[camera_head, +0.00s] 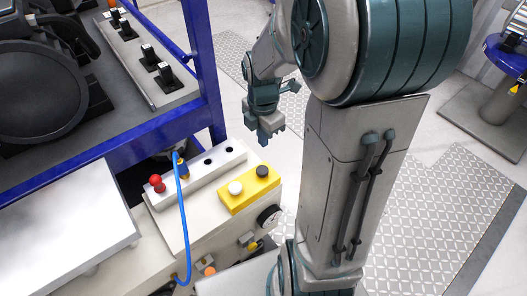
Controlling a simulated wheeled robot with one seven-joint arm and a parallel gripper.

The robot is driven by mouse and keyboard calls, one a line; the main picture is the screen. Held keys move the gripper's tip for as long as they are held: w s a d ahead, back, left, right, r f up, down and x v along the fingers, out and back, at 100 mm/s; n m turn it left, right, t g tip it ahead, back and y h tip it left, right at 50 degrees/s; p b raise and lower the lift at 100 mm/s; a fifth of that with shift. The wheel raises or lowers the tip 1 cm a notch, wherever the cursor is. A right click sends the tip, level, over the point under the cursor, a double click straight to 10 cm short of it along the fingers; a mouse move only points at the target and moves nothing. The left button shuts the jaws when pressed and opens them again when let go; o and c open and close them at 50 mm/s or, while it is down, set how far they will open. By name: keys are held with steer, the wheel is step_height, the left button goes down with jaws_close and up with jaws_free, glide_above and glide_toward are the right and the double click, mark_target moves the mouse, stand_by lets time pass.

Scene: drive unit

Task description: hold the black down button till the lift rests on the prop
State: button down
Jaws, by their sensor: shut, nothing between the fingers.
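The yellow button box (248,192) sits on top of the pale cabinet, left of my arm. It carries a black button (263,171) on its right and a white button (236,187) on its left. My gripper (264,139) is shut and empty, in the air above and a little beyond the black button in the picture. It looks apart from the button, though the exact gap is hard to judge. I cannot make out the lift or the prop with certainty.
A blue hose (183,220) hangs over the cabinet's front. A blue frame (120,150) with dark machinery stands at left. Patterned floor plates lie at right.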

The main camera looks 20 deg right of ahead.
mark_target(263, 173)
step_height(263, 173, down, 13)
steer(key=b, duration=0.2)
steer(key=shift+f+b, duration=0.1)
steer(key=shift+b, duration=0.2)
